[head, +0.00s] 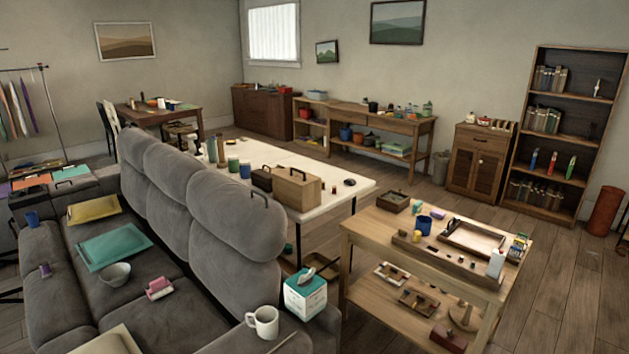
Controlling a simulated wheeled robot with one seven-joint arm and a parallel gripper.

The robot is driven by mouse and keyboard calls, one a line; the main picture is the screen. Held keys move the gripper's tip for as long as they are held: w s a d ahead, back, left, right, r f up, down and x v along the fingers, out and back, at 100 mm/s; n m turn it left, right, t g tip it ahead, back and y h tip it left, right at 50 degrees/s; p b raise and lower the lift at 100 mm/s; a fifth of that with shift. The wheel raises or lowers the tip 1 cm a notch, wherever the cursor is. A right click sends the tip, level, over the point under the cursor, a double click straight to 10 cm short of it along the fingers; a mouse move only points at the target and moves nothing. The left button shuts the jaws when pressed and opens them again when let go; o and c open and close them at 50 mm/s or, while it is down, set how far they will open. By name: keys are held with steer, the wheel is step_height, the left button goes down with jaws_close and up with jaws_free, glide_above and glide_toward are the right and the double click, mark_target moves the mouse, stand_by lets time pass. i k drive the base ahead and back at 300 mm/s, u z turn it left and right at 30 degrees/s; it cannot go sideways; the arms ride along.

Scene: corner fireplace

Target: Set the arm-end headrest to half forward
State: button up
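A grey sofa (60,270) fills the left foreground, seen from above its near end. Its back carries a row of three puffy grey headrests. The middle headrest (175,185) and the far headrest (135,155) look about as upright. I cannot tell the exact tilt of any of them. My gripper is not in view.
A white mug (265,321) and a teal-and-white box (305,295) stand near the sofa's near arm. A bowl (115,273), a pink item (159,288) and a teal folder (113,247) lie on the seats. A white table (345,199) stands close behind the back. Wooden floor (560,265) is open at right.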

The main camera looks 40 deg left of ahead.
mark_target(249, 221)
steer(key=i, duration=1.45)
steer(key=u, duration=3.3)
steer(key=i, duration=1)
steer(key=z, duration=0.05)
